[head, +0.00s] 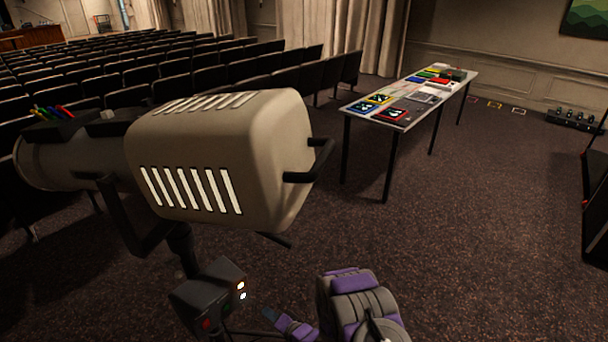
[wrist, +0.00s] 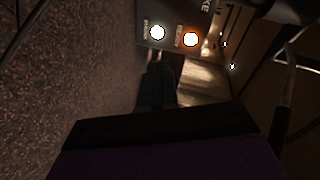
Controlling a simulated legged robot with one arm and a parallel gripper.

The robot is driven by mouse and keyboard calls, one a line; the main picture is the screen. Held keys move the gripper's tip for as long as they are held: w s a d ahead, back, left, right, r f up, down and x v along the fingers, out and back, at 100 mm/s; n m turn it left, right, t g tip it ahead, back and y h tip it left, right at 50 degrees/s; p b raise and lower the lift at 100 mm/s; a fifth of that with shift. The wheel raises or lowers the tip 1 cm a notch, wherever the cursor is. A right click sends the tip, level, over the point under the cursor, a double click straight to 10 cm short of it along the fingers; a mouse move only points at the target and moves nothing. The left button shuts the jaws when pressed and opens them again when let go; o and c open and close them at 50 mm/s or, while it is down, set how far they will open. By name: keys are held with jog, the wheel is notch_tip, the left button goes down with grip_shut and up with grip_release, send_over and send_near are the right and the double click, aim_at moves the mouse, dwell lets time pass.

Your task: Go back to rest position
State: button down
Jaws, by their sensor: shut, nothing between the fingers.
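My gripper (head: 269,314) is low in the head view, just right of a dark control box (head: 205,300) under a large beige spotlight (head: 225,150). In the wrist view the dark fingers of my gripper (wrist: 156,62) are together, with nothing between them. Their tips point at the box (wrist: 178,12) and lie just below its two lit round buttons, one white and one with an orange surround. Whether the tips touch the box cannot be told. My purple and grey arm is at the bottom of the head view.
Rows of dark seats (head: 200,75) fill the left and back. A long table (head: 388,121) with colored items stands at the right. Carpet (head: 480,220) is clear between me and the table. A dark stand (head: 597,190) is at the right edge.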

jog(key=w+d+r+n+g+h, duration=0.3)
jog(key=d+r+h, duration=0.5)
jog(key=d+r, duration=0.85)
jog(key=s+d+r+g+h, duration=0.2)
jog(key=s+d+r+h, duration=0.2)
jog(key=s+d+r, duration=0.6)
jog(key=s+r+g, duration=0.2)
jog(key=s+r, duration=0.2)
jog(key=s, duration=0.7)
jog(key=s+r+n+g, duration=0.1)
jog(key=s+r, duration=0.4)
jog(key=s, duration=0.6)
jog(key=s+a+r+n+g+y, duration=0.1)
jog(key=s+r+g, duration=0.3)
jog(key=s, duration=0.7)
jog(key=shift+s+r, duration=0.2)
jog(key=shift+s, duration=0.15)
